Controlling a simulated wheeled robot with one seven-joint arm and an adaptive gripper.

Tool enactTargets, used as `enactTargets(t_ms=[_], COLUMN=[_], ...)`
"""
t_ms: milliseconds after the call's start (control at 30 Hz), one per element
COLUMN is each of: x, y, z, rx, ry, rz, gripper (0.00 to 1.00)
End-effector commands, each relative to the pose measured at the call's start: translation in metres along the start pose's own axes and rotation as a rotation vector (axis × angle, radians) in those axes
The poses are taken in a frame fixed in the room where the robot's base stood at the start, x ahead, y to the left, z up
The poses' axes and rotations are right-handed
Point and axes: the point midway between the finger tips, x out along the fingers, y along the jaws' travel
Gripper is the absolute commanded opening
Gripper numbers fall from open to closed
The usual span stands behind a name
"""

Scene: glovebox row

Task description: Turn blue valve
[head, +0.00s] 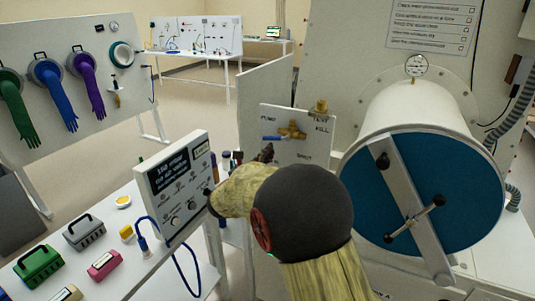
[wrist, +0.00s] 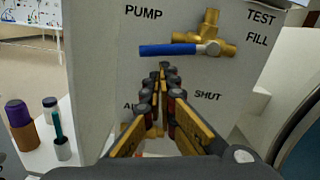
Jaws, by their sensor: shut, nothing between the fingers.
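The blue valve's lever (wrist: 168,50) lies about level on a white panel (wrist: 95,95), pointing left from its brass body (wrist: 210,38). In the head view the blue lever (head: 273,138) and brass body (head: 293,130) show just above my gripper. My gripper (wrist: 164,70) is shut and empty, with its fingertips just below the lever in the wrist view. I cannot tell whether they touch it. My gripper (head: 266,153) is partly hidden behind my own arm in the head view.
A large white cylinder (head: 420,110) with a blue door (head: 395,215) stands to the right. A control box (head: 175,185) stands on a bench at left. Bottles and cups (wrist: 50,135) stand left of the panel.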

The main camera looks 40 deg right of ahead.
Motion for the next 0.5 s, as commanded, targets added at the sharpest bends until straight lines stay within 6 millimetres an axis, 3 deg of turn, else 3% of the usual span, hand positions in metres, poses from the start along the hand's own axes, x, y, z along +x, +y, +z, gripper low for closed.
enactTargets(t_ms=[500], x=[0.0002], y=[0.0055], z=[0.0060], rx=[0.126], ry=[-0.003], rz=[-0.007], gripper=[0.00])
